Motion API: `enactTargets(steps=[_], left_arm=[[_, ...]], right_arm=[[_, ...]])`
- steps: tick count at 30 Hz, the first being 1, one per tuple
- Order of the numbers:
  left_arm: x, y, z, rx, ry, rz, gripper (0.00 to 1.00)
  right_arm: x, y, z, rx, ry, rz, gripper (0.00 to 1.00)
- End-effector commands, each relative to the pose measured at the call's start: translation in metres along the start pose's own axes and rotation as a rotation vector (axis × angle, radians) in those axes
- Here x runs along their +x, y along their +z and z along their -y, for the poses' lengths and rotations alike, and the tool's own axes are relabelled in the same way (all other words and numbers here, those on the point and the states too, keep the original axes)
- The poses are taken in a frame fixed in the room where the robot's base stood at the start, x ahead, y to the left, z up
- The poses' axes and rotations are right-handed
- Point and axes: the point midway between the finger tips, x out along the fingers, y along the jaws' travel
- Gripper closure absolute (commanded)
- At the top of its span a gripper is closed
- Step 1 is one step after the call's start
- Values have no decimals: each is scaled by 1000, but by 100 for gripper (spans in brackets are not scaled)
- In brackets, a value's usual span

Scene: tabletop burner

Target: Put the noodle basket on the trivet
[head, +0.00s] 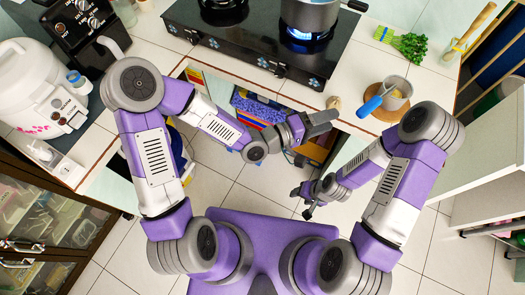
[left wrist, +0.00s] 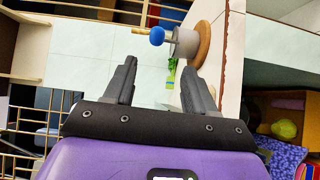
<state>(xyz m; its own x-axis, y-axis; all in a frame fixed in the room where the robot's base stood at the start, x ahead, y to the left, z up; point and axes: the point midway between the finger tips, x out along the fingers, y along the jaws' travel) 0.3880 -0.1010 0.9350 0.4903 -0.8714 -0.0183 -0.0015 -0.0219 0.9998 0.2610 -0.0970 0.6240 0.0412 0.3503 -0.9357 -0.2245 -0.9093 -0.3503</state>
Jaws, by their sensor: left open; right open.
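The noodle basket is a small metal cup (head: 397,91) with a blue handle (head: 369,106) pointing to the lower left. It appears to stand on the round brown wooden trivet (head: 384,113), at the right of the counter. In the left wrist view the basket (left wrist: 187,43), its blue handle end (left wrist: 157,36) and the trivet (left wrist: 204,43) show beyond the fingertips. My left gripper (head: 325,118) is open and empty, left of the handle and apart from it, by the counter's front edge. My right gripper (head: 304,203) is open and empty, low in front of the counter.
A black burner (head: 260,45) stands at the back, with a pot (head: 309,14) over a blue flame. Green vegetables (head: 410,45) lie behind the basket. A white cooker (head: 40,90) stands far left.

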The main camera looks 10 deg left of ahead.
Motion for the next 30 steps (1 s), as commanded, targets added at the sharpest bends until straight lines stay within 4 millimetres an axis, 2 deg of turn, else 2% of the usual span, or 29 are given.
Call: enactTargets(steps=[2,5,6,8,9,12,13,15,19,22,30], left_arm=[[-6,-8,31,21,-94,-27,44],[-28,-22,98,78,-314,-60,44],[-42,-26,130,102,-424,-60,44],[-71,-27,178,131,-594,-39,44],[-92,-25,207,144,-702,-14,44],[-147,-13,263,156,-934,81,44],[-163,-8,275,154,-989,113,44],[-193,2,296,146,-1087,183,44],[-224,16,313,129,-1177,265,44],[-230,19,316,126,-1194,283,44],[-230,18,311,128,-1191,281,44]], right_arm=[[0,0,0,0,0,0,44],[0,0,0,0,0,0,44],[0,0,0,0,0,0,44],[0,0,0,0,0,0,44],[0,0,0,0,0,0,44],[0,0,0,0,0,0,44],[0,0,0,0,0,0,44],[0,0,0,0,0,0,44],[0,0,0,0,0,0,44],[0,0,0,0,0,0,44],[-4,0,1,0,0,0,44]])
